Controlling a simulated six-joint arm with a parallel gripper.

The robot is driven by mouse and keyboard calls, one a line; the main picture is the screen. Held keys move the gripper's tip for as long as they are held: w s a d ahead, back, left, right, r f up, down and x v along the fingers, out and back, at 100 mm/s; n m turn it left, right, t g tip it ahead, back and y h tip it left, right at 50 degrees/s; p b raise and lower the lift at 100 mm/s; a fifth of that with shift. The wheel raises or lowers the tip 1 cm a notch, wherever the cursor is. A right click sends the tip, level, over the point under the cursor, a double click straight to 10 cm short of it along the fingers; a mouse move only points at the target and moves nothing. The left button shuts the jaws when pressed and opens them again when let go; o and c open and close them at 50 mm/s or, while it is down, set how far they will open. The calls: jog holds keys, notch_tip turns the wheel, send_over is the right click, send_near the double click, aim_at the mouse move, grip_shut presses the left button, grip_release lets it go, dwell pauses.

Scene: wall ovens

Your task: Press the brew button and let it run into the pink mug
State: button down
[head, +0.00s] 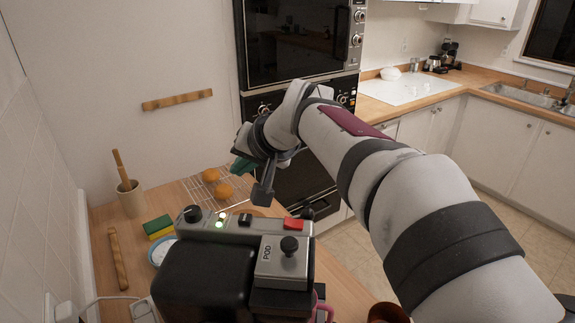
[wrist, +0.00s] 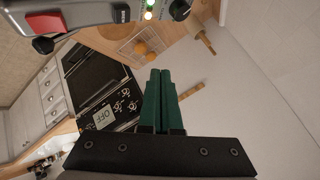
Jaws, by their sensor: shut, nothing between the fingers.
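The dark coffee machine (head: 205,275) stands at the bottom of the head view with its grey control panel (head: 262,240) on top. The panel has a red button (head: 293,224), a small black button (head: 245,220), a lit green lamp (head: 221,217) and a lever marked POD (head: 289,246). The wrist view shows the red button (wrist: 52,22) and black button (wrist: 121,12) at its top edge. A sliver of the pink mug (head: 322,308) shows at the machine's right side; the rest is hidden. My gripper (wrist: 160,72) is shut and empty, its green fingers apart from the panel.
Oranges on a wire rack (head: 206,193), a sponge (head: 158,226), a utensil crock (head: 131,199) and a rolling pin (head: 118,258) sit on the wooden counter. A brown cup (head: 388,312) is at the front edge. Wall ovens (head: 300,45) stand behind my arm.

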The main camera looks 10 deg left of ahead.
aim_at(247, 221)
notch_tip(247, 221, down, 9)
jog(key=shift+r, duration=0.1)
dwell(0.4)
dwell(1.9)
jog(key=shift+f, duration=0.4)
jog(key=shift+f, duration=0.55)
dwell(0.5)
jog(key=shift+r, duration=0.95)
jog(key=shift+r, duration=2.55)
